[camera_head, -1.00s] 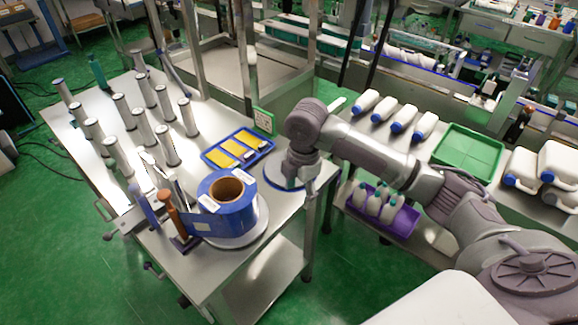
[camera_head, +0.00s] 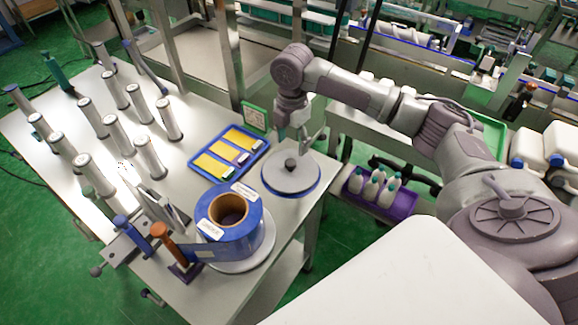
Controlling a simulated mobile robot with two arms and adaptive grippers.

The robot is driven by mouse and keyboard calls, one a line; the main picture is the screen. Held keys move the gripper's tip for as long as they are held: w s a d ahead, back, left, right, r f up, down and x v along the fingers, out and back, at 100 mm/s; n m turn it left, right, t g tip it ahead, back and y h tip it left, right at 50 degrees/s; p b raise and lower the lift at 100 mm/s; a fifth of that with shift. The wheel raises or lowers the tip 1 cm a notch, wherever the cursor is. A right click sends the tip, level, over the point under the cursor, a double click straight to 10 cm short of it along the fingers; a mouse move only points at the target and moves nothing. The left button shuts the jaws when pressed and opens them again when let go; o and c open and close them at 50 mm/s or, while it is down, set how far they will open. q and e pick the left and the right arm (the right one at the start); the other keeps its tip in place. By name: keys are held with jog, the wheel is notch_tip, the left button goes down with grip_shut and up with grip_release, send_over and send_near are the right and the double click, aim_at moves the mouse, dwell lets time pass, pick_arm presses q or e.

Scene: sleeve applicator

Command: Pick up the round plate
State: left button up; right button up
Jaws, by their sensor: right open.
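The round plate (camera_head: 285,184) is a grey disc with a blue rim and a dark knob (camera_head: 291,164) at its middle. It lies flat on the right corner of the steel table (camera_head: 240,130). My right gripper (camera_head: 304,150) is above the plate's back edge, a little behind and right of the knob, fingers pointing down. It is open and holds nothing. Whether its fingertips touch the plate cannot be told. My left gripper is not in view.
A large blue film roll (camera_head: 236,232) on a round base stands just in front of the plate. A blue tray (camera_head: 207,174) with yellow pieces lies to its left. Several upright cylinders (camera_head: 117,135) fill the table's left. A purple bin (camera_head: 395,206) of bottles sits to the right.

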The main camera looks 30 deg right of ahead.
aim_at(290, 162)
notch_tip(290, 162, down, 3)
jog(key=shift+r, duration=0.1)
jog(key=shift+w+f, duration=0.1)
jog(key=shift+f, duration=0.5)
notch_tip(290, 162, down, 4)
jog(key=shift+w+f+p, duration=0.1)
jog(key=shift+f+p, duration=0.05)
jog(key=shift+p, duration=0.55)
jog(key=shift+f, duration=0.25)
jog(key=shift+c, duration=0.5)
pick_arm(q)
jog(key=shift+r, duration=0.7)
pick_arm(e)
grip_shut()
